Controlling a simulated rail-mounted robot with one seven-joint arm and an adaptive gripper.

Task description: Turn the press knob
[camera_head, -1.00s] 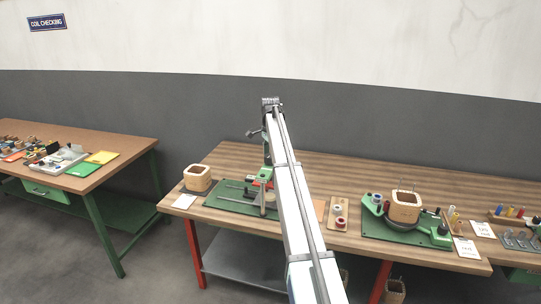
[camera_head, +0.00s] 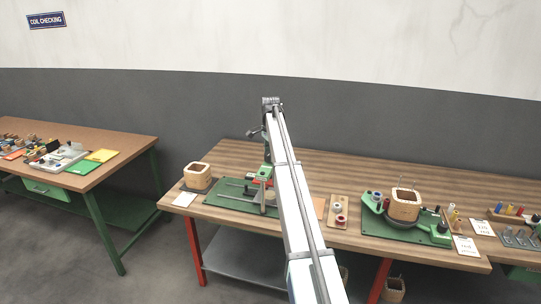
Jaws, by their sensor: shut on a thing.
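The press (camera_head: 264,183), with green and red parts, stands on a green base plate (camera_head: 224,195) on the wooden workbench, left of my white arm. My gripper (camera_head: 267,158) points down above the press, small and largely covered by my own arm. Its jaws are at the top of the press, shut on the knob. The knob and the contact itself are too small and hidden to make out, so its turn angle cannot be read.
A small board with spools (camera_head: 338,211) and a second green fixture (camera_head: 404,230) are to the right. Another bench (camera_head: 90,165) stands far left.

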